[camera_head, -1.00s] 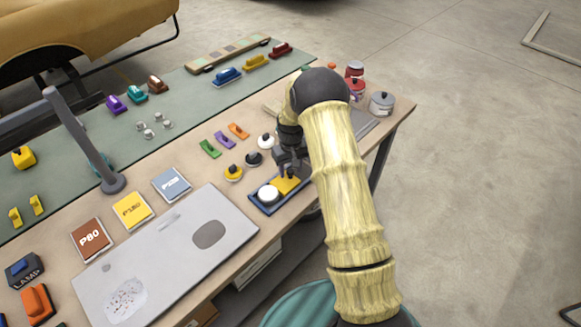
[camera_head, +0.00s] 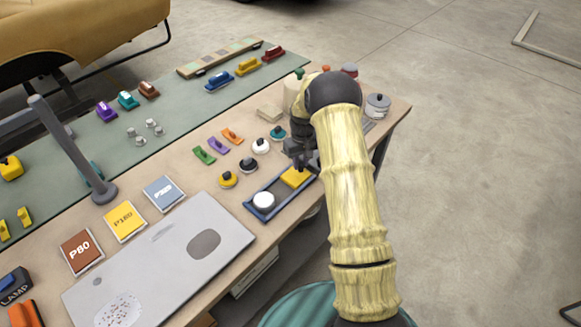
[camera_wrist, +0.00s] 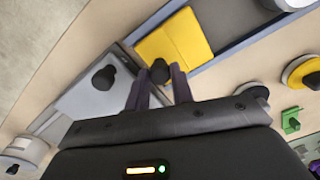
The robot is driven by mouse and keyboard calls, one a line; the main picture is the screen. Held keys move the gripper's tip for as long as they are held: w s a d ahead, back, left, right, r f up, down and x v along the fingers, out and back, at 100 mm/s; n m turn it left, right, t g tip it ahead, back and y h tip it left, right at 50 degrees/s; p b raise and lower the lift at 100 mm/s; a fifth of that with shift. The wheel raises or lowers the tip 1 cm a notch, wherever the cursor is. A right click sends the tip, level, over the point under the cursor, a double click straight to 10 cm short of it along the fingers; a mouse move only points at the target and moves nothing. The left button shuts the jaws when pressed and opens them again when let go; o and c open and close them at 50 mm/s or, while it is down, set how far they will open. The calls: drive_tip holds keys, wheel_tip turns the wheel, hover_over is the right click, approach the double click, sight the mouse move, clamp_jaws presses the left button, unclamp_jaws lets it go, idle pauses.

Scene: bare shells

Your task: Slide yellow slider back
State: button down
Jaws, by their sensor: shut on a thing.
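The yellow slider (camera_head: 294,178) sits in a blue-rimmed tray (camera_head: 262,216), at the end away from a round white piece (camera_head: 263,200). A grey strip of bare tray floor shows between them. In the wrist view the yellow slider (camera_wrist: 183,38) lies just beyond my fingertips, with a dark knob (camera_wrist: 160,71) at its near edge. My gripper (camera_wrist: 158,84) is shut on this knob, its fingers on either side of it. In the head view my gripper (camera_head: 304,165) is over the slider's far end, and the arm partly hides that corner.
Yellow, black, white and teal round knobs (camera_head: 228,179) stand behind the tray, with green, purple and orange pieces (camera_head: 204,155) beyond. A grey board (camera_head: 160,262) lies to the left. A grey plate with a black knob (camera_wrist: 103,77) is close beside my gripper.

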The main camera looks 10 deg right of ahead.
sight(301, 163)
drive_tip(key=shift+w+d+r, duration=0.2)
drive_tip(key=shift+w+d, duration=0.05)
drive_tip(key=shift+w, duration=0.05)
drive_tip(key=shift+d, duration=0.3)
drive_tip(key=c, duration=1.2)
unclamp_jaws()
drive_tip(key=shift+f, duration=0.1)
drive_tip(key=shift+s+a, duration=0.15)
drive_tip(key=shift+a, duration=0.25)
drive_tip(key=shift+d+r, duration=0.1)
drive_tip(key=shift+r, duration=0.2)
wheel_tip(301, 163, up, 17)
drive_tip(key=b, duration=0.2)
drive_tip(key=shift+b, duration=0.4)
drive_tip(key=shift+s+f, duration=0.1)
drive_tip(key=shift+f, duration=0.05)
